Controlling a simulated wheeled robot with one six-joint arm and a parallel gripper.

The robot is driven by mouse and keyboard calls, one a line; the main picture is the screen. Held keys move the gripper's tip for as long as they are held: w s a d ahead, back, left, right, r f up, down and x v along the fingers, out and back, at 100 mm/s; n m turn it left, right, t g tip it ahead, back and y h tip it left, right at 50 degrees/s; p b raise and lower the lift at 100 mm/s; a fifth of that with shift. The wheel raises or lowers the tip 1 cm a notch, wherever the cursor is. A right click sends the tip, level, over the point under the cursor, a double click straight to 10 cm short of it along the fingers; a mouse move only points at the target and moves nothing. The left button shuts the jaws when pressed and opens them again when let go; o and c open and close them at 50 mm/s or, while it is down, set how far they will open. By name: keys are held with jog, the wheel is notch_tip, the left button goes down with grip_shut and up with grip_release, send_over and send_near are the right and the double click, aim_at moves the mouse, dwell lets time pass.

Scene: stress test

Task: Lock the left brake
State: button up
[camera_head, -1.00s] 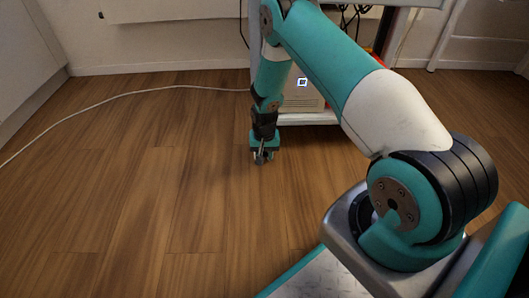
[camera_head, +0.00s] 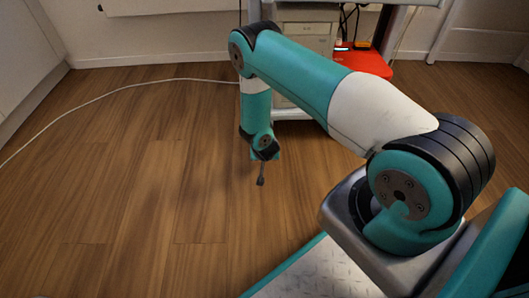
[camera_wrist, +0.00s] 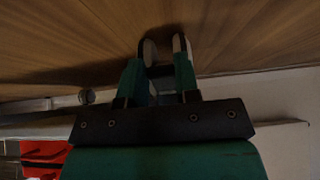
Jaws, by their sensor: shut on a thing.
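My gripper (camera_head: 261,181) hangs low over the wood floor, in front of the cart (camera_head: 305,114) at its left end. In the wrist view my gripper (camera_wrist: 163,45) shows two pale-tipped fingers with a narrow gap at the tips. It is shut on a small dark thing (camera_wrist: 160,71) lower between the fingers, which I cannot identify. A small round caster-like part (camera_wrist: 87,96) shows beside the cart's low edge in the wrist view, apart from the fingers. I cannot make out the left brake in either view; my arm hides part of the cart's left side.
A beige box (camera_head: 305,38) and a red shelf (camera_head: 368,62) are on the cart; black cables (camera_head: 347,20) hang behind. A white cable (camera_head: 120,90) curves across the floor from the left. Open floor (camera_head: 120,200) lies to the left and in front.

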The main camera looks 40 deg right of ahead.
dwell(0.4)
jog(key=o, duration=0.9)
jog(key=p+v, duration=0.9)
jog(key=v, duration=0.8)
jog(key=shift+s+a+p, duration=0.1)
jog(key=shift+s+p, duration=0.15)
jog(key=shift+p, duration=0.05)
